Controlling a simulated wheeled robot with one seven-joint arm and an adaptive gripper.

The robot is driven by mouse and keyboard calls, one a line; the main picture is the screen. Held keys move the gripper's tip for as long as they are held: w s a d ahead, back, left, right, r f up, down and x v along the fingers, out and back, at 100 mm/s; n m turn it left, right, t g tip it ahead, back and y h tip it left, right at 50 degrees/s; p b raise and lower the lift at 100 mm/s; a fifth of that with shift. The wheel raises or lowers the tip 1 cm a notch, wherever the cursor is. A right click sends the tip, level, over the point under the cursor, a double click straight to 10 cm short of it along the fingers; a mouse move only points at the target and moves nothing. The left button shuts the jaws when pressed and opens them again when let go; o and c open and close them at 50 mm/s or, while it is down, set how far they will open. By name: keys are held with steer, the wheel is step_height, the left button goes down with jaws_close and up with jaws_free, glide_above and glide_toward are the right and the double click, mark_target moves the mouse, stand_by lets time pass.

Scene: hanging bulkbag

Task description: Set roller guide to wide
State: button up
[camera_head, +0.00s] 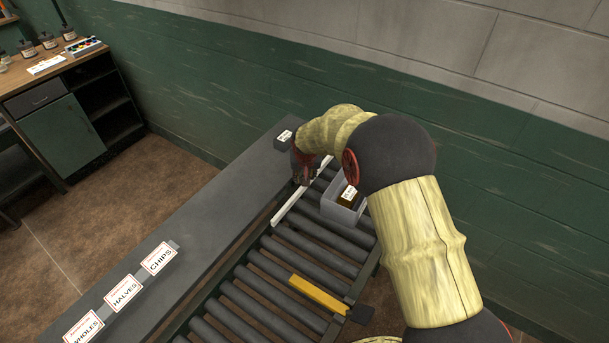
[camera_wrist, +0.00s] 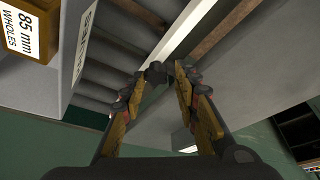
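A long white rail, which looks like the roller guide (camera_head: 290,205), runs lengthwise along the left part of the roller conveyor (camera_head: 290,262). It also shows in the wrist view (camera_wrist: 185,30), running up and right from my fingertips. My gripper (camera_head: 303,180) is down at the rail, near its far part, partly hidden by my wrist. In the wrist view its two fingers (camera_wrist: 165,72) come close together at the near end of the visible white bar. A small dark piece shows between the tips. I cannot tell whether they are shut on it.
A yellow bar (camera_head: 318,293) crosses the nearer rollers. A grey ledge (camera_head: 190,240) with CHIPS, HALVES and WHOLES labels lies left.

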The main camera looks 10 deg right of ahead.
steer(key=v, duration=1.2)
steer(key=s+f+n+g, duration=0.1)
steer(key=s+f+g, duration=0.15)
steer(key=s, duration=0.35)
steer(key=s+d+r+t, duration=0.1)
steer(key=s+r, duration=0.5)
steer(key=s, duration=0.4)
steer(key=s+d+r+t, duration=0.1)
steer(key=s+r, duration=0.4)
steer(key=s, duration=0.5)
steer(key=s+d+r+t, duration=0.1)
steer(key=s+d+r, duration=0.1)
steer(key=s+r, duration=0.4)
steer(key=s, duration=0.5)
steer(key=shift+d+r+n+y, duration=0.15)
steer(key=shift+r+n+y, duration=0.15)
steer(key=shift+n+y, duration=0.1)
steer(key=shift+t, duration=0.25)
